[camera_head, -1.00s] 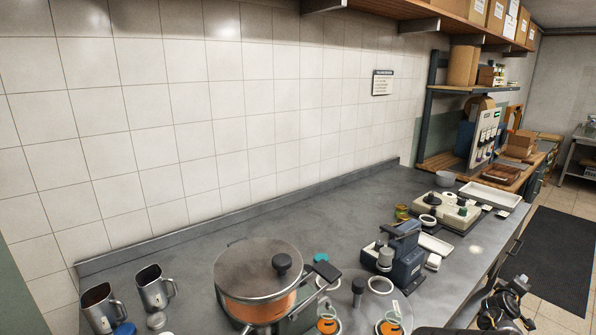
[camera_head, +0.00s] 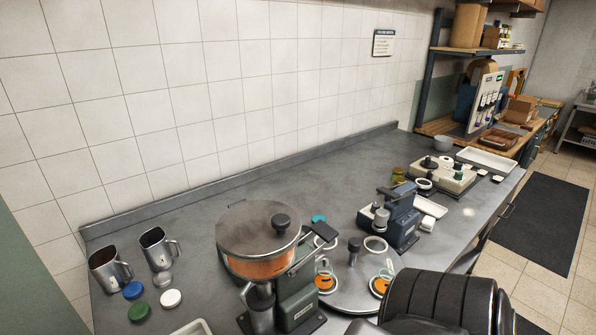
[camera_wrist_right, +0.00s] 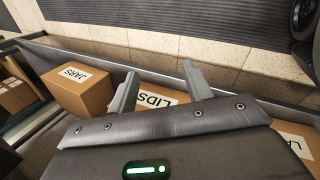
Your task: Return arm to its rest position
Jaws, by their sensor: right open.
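In the right wrist view my right gripper (camera_wrist_right: 160,72) is open, with its two grey fingers apart and nothing between them. Behind the fingers are cardboard boxes, one marked JARS (camera_wrist_right: 78,90) and one marked LIDS (camera_wrist_right: 150,104). In the head view a dark, rounded link of my arm fills the lower right corner in front of the counter edge; the gripper itself does not show there. My left gripper is in neither view.
The grey counter (camera_head: 250,190) carries two steel jugs (camera_head: 158,250), a filling machine with an orange-filled pan (camera_head: 258,240), a round plate with jars (camera_head: 352,285) and a blue-grey device (camera_head: 400,218). A dark floor mat (camera_head: 545,220) lies at the right.

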